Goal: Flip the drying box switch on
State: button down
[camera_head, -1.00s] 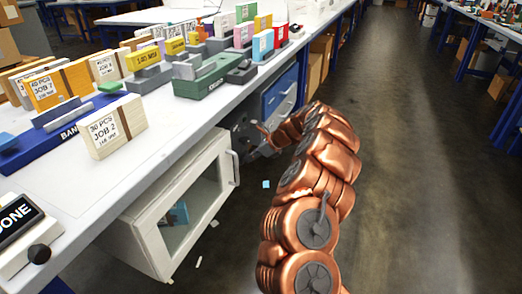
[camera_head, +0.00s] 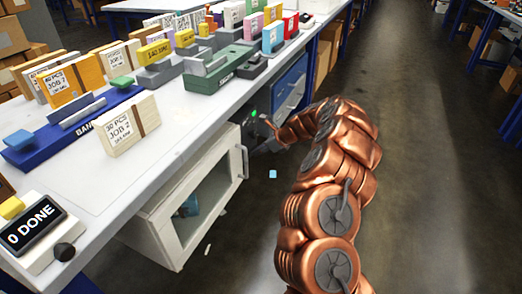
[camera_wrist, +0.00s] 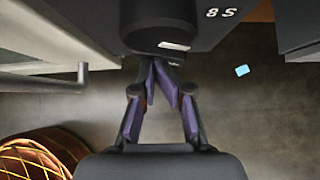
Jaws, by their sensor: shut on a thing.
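The drying box (camera_head: 195,200) is a cream cabinet with a glass door, under the left bench. Its switch sits on a dark housing (camera_head: 252,128) beside the box, where small green lights (camera_head: 255,113) glow. In the wrist view the dark housing (camera_wrist: 228,32) fills the top, with a round dark part of the switch (camera_wrist: 160,28) bearing a white mark. My gripper (camera_wrist: 165,66) is shut at this part; its fingertips meet just below the white mark. What lies between them is mostly hidden. In the head view my gripper (camera_head: 264,147) is small, in front of the housing.
The box's door handle (camera_head: 244,161) sticks out close to my gripper; it also shows in the wrist view (camera_wrist: 82,72). A blue drawer unit (camera_head: 290,85) stands beyond the housing. A small light-blue piece (camera_head: 273,174) lies on the floor. The aisle at right is clear.

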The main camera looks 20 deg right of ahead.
jog(key=shift+w+a+r, duration=0.1)
jog(key=shift+w+r, duration=0.25)
jog(key=shift+w, duration=0.3)
jog(key=s+d+r+p, duration=0.5)
jog(key=s+d+r, duration=0.1)
jog(key=s, duration=0.4)
jog(key=shift+s+d+r, duration=0.2)
dwell(0.3)
